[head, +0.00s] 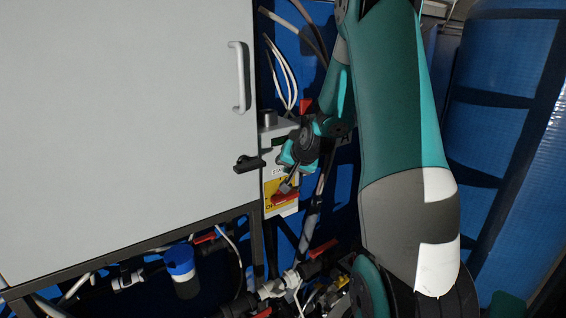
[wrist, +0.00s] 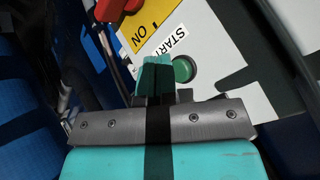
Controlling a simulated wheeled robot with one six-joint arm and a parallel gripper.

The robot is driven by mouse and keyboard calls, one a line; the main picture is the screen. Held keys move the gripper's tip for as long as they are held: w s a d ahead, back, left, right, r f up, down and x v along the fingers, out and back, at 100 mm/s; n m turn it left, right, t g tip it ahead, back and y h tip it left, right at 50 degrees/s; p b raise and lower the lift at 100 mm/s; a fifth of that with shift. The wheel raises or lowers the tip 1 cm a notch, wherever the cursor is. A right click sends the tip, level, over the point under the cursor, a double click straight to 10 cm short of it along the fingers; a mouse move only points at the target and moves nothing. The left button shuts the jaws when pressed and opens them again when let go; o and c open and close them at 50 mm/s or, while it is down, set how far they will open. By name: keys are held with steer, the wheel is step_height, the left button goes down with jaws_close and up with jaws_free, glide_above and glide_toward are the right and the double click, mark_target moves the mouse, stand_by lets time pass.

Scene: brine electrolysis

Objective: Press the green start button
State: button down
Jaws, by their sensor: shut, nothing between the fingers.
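The green start button (wrist: 184,69) shows in the wrist view beside the white START label (wrist: 166,42), on a pale control panel (wrist: 215,50). My gripper (wrist: 155,65) is shut and empty. Its teal fingertips appear just left of the button in the wrist view, partly over the panel face; I cannot tell whether they touch it. In the head view my gripper (head: 286,157) is in front of the small control box (head: 272,131) beside the white cabinet. The button is hidden there by my gripper and wrist.
A yellow ON label (wrist: 145,28) and a red switch handle (wrist: 111,12) are near the START label. The white cabinet (head: 120,120) with a black latch (head: 249,163) stands left of the box. Pipes, red-handled valves (head: 322,249) and a blue-capped bottle (head: 180,262) lie below.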

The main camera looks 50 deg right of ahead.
steer(key=shift+w+d, duration=0.1)
steer(key=shift+w, duration=0.25)
steer(key=shift+w+d, duration=0.1)
steer(key=shift+w, duration=0.4)
stand_by(0.7)
steer(key=shift+s, duration=0.1)
steer(key=shift+s+a+b, duration=0.25)
steer(key=shift+s+b, duration=0.05)
steer(key=shift+s, duration=0.5)
steer(key=s, duration=0.2)
steer(key=s+a+b, duration=0.1)
steer(key=s, duration=0.2)
stand_by(0.4)
steer(key=shift+w+a, duration=0.1)
steer(key=shift+a, duration=0.05)
stand_by(0.6)
